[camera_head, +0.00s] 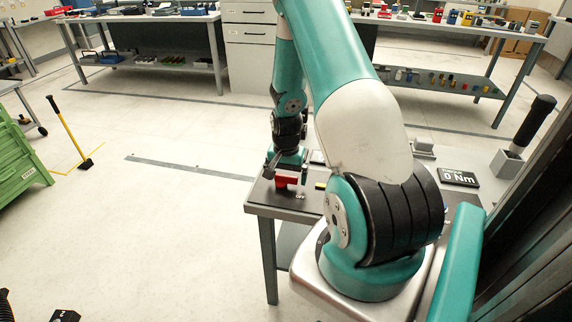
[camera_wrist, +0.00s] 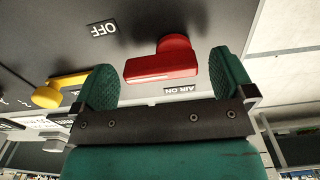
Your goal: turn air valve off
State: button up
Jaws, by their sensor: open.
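The air valve's red handle (camera_wrist: 160,68) shows in the wrist view, between the two green fingers of my gripper (camera_wrist: 163,76). My gripper is open, with a gap visible on both sides of the handle. The handle's round hub is at its upper right, and its bar reaches toward the left. An "AIR ON" label (camera_wrist: 181,89) lies just below the handle, and an "OFF" label (camera_wrist: 103,29) lies to its upper left. In the head view the red valve (camera_head: 286,181) stands at the bench's left end, with my gripper (camera_head: 284,166) at it.
A yellow handle (camera_wrist: 56,90) sits left of my gripper in the wrist view. The bench (camera_head: 262,208) ends just left of the valve. A "0 Nm" display (camera_head: 458,176) and a black-handled tool (camera_head: 535,118) stand on the right.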

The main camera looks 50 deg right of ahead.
aim_at(286, 175)
notch_tip(286, 175, up, 17)
jog(key=shift+r, duration=0.15)
dwell(0.7)
